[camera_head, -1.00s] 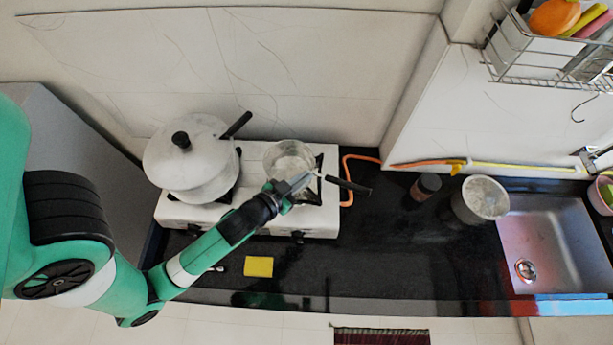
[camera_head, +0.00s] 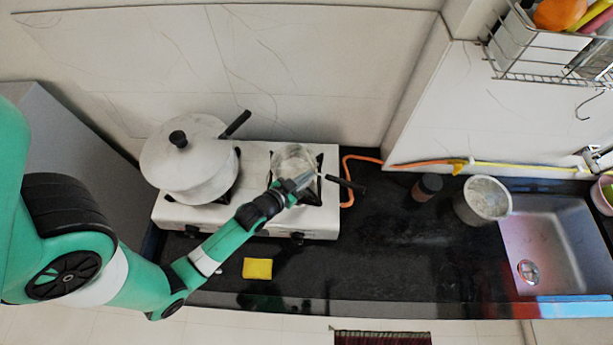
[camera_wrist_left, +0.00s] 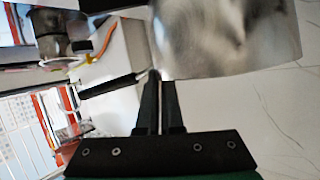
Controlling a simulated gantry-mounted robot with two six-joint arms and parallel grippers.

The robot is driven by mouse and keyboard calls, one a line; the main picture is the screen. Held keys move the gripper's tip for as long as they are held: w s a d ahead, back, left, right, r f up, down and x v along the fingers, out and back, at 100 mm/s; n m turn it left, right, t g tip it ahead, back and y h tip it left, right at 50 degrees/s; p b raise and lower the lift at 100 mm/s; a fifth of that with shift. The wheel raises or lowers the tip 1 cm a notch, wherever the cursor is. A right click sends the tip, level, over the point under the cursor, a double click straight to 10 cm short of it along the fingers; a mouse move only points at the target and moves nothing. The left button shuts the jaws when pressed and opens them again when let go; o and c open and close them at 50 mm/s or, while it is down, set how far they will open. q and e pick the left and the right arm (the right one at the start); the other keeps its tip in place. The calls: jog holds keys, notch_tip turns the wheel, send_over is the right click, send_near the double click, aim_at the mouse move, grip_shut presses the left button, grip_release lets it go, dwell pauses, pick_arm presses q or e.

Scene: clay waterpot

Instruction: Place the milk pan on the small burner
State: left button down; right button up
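The milk pan (camera_head: 293,158) is a small shiny metal pan over the right-hand burner of the stove. Its black handle (camera_head: 346,184) points right. In the left wrist view the pan's metal wall (camera_wrist_left: 230,35) fills the upper right. My left gripper (camera_head: 303,182) is at the pan's near side. Its fingers (camera_wrist_left: 160,78) are close together at the pan's lower edge and look shut on it. The small burner (camera_head: 312,192) is partly hidden by the pan and gripper; whether the pan touches its grate cannot be told. My right gripper is not in view.
A large lidded pot (camera_head: 188,165) stands on the left burner of the white stove (camera_head: 255,215). A yellow sponge (camera_head: 257,268) lies in front. A dark jar (camera_head: 426,187) and a metal container (camera_head: 482,200) stand right, before the sink (camera_head: 560,245).

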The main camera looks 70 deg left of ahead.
pick_arm(q)
jog(key=c, duration=1.1)
grip_release()
jog(key=shift+s+d+r, duration=0.1)
jog(key=shift+s, duration=0.1)
jog(key=v, duration=1.1)
jog(key=shift+s+d+p, duration=0.15)
jog(key=shift+s+p, duration=0.1)
jog(key=shift+p, duration=0.1)
